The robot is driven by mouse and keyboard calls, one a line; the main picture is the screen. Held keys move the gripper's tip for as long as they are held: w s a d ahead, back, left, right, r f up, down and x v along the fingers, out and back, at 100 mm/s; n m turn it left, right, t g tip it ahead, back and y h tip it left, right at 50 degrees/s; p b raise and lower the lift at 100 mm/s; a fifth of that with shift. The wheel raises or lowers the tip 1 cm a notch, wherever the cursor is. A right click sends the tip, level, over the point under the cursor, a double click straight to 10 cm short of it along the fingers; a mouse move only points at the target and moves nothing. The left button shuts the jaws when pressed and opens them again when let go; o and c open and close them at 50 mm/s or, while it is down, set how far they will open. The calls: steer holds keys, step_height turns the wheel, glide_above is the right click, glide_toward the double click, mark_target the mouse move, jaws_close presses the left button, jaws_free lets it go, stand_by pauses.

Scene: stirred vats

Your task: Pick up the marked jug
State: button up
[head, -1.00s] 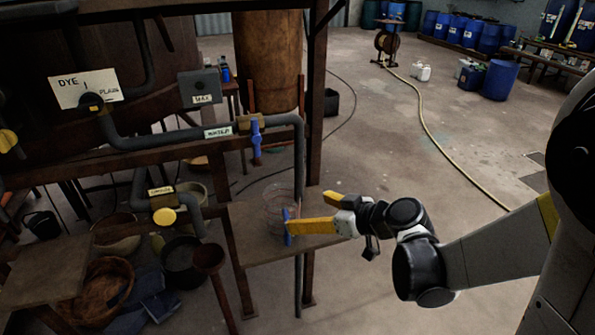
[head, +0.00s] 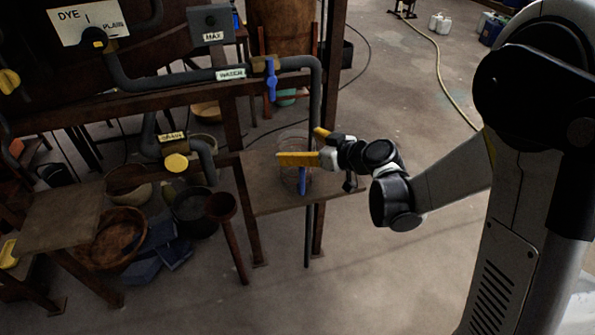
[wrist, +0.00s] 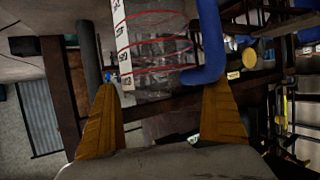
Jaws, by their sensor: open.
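The marked jug (head: 291,181) is clear, with a blue handle (head: 303,180), and stands on a small wooden shelf (head: 263,200). In the wrist view the jug (wrist: 155,45) shows red rings and a white strip with black marks, and its blue handle lies on the right. My gripper (head: 298,145) has yellow fingers, open, reaching in from the right at the jug's upper part. In the wrist view the gripper (wrist: 160,88) has its fingertips spread, with the jug ahead between them and the handle near the right finger. I cannot tell whether a finger touches it.
A pipe with a blue-handled tap (head: 271,80) and a WATER label (head: 230,74) runs above the shelf. A dark post (head: 332,130) stands behind the jug. The floor at right is open.

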steer(key=shift+w+a+f, duration=0.15)
steer(key=shift+w, duration=0.05)
steer(key=shift+s, duration=0.1)
steer(key=shift+c, duration=0.7)
steer(key=c, duration=1.1)
steer(key=shift+r, duration=0.25)
